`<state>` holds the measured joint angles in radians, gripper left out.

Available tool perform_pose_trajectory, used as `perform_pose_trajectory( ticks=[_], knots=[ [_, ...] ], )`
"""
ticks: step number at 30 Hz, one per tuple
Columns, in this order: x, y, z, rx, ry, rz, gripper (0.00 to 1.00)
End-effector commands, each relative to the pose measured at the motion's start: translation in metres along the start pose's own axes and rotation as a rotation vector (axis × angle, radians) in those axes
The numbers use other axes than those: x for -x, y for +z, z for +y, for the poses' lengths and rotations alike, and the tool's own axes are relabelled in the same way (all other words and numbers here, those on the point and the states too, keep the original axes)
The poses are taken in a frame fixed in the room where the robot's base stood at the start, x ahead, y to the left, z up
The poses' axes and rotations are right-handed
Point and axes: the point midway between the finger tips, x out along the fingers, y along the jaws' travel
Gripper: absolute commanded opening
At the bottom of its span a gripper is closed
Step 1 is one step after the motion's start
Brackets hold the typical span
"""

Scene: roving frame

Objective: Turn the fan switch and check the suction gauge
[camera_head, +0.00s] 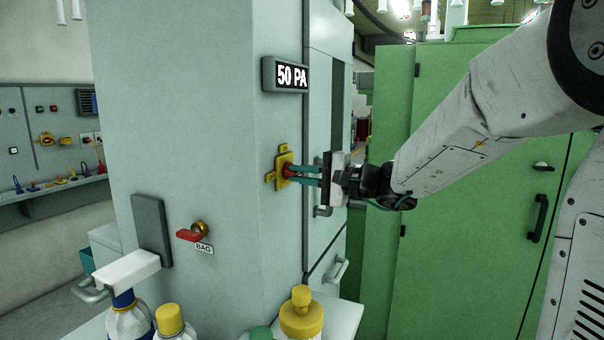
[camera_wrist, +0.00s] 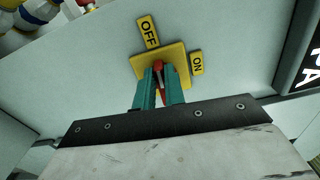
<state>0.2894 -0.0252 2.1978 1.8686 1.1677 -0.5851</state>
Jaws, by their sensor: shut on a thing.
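The fan switch is a red handle (camera_wrist: 159,72) on a yellow plate (camera_head: 281,163), on the face of a pale grey cabinet. In the wrist view the plate (camera_wrist: 172,53) has a yellow OFF label (camera_wrist: 148,32) and a yellow ON label (camera_wrist: 197,64). My gripper (camera_head: 294,175) is shut on the red handle, with its teal fingers (camera_wrist: 160,78) on either side. The fingers partly hide the handle, so I cannot tell for sure which label it points to. The suction gauge (camera_head: 289,75), above the switch, reads 50 PA.
A red BAG handle (camera_head: 190,235) sits lower left on the same cabinet. Bottles with yellow caps (camera_head: 302,312) stand below, at the front. Green cabinets (camera_head: 470,230) are behind my arm at the right. A tool panel (camera_head: 55,125) is on the far left wall.

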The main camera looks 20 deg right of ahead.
Motion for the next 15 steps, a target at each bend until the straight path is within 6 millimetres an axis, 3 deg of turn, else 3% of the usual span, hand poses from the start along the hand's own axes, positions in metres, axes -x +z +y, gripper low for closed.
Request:
perform_pose_trajectory(
  ticks=[15],
  knots=[
    [0.0003,-0.0002,0.003,0.093,0.002,0.0,0.0]
  ],
)
